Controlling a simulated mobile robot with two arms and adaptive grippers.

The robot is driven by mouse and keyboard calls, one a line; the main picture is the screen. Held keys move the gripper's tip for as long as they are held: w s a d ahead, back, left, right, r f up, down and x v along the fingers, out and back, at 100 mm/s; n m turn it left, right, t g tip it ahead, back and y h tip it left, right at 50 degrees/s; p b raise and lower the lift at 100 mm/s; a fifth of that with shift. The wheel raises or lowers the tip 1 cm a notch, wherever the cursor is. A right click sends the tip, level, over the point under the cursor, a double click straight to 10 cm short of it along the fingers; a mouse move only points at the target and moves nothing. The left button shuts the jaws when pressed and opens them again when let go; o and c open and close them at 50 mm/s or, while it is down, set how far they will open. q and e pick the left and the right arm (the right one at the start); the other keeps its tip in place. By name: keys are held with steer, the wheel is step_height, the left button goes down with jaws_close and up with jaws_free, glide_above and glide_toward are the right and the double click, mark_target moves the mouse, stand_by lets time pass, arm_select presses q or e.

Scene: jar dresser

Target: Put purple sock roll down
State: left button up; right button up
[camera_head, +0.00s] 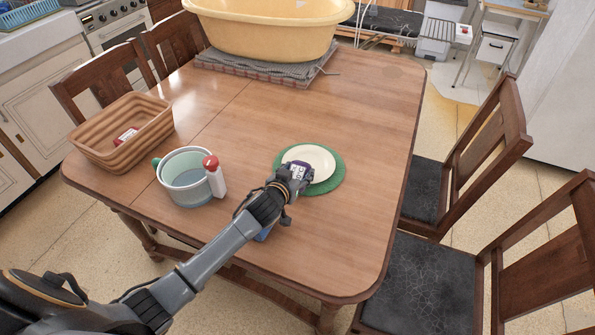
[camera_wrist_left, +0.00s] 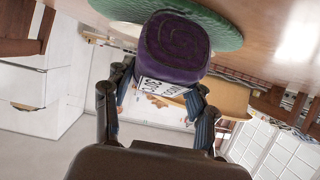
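The purple sock roll (camera_wrist_left: 178,46) fills the upper middle of the left wrist view, its spiral end showing, with a white printed label (camera_wrist_left: 163,86) on it. In the head view a small part of the roll (camera_head: 300,166) shows at the near-left edge of the white plate. My left gripper (camera_head: 297,181) has its fingers at both sides of the roll and appears shut on it. The fingers hide much of the roll in the head view, and I cannot tell whether it touches the plate. My right gripper is not in view.
The white plate (camera_head: 318,159) lies on a round green mat (camera_head: 331,183) on the wooden table (camera_head: 235,105). A mug (camera_head: 187,180), a red-capped bottle (camera_head: 215,178) and a brown basket (camera_head: 108,128) stand left. A yellow tub (camera_head: 265,30) is behind. Right of the mat is clear.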

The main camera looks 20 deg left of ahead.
arm_select(q)
steer(key=o, duration=0.3)
steer(key=shift+o, duration=0.2)
steer(key=v, duration=1.2)
steer(key=shift+r, duration=0.1)
